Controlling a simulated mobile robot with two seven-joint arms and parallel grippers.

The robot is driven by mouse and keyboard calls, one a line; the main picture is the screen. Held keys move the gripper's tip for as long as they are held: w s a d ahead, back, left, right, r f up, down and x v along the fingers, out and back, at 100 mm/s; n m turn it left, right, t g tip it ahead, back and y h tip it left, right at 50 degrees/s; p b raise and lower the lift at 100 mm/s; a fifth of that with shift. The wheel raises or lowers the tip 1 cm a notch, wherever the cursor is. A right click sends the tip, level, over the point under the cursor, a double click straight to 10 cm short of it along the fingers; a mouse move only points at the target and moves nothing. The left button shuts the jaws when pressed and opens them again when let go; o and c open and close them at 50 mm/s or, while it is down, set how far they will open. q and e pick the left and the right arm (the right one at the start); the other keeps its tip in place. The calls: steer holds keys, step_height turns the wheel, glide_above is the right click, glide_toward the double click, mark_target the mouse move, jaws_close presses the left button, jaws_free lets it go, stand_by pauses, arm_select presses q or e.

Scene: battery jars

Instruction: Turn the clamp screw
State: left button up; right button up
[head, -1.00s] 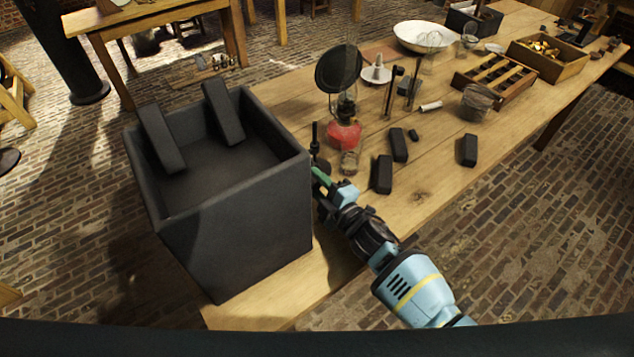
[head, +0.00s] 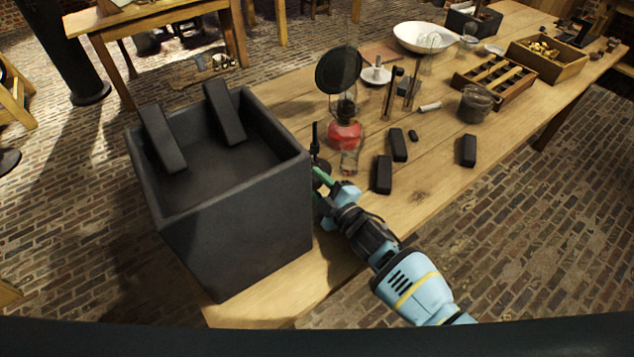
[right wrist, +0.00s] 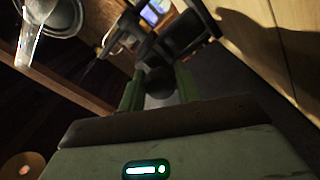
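A dark clamp (head: 315,142) stands upright at the right side of the big black box (head: 240,235). It also shows in the right wrist view (right wrist: 180,38), tilted in the picture. The round dark knob of the clamp screw (right wrist: 160,82) sits between the two green fingertips of my right gripper (right wrist: 160,80) and fills the gap between them. In the head view my right gripper (head: 321,177) is at the clamp's lower end, close to the box wall, and partly hides the screw. My left gripper is out of view.
Two black blocks lean in the open box. A red oil lamp (head: 345,134) and a glass jar (head: 349,162) stand just beyond my gripper. Several black blocks (head: 398,145) lie to the right. The table's right front part is clear.

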steer(key=o, duration=0.4)
steer(key=shift+c, duration=0.2)
steer(key=shift+v, duration=3.9)
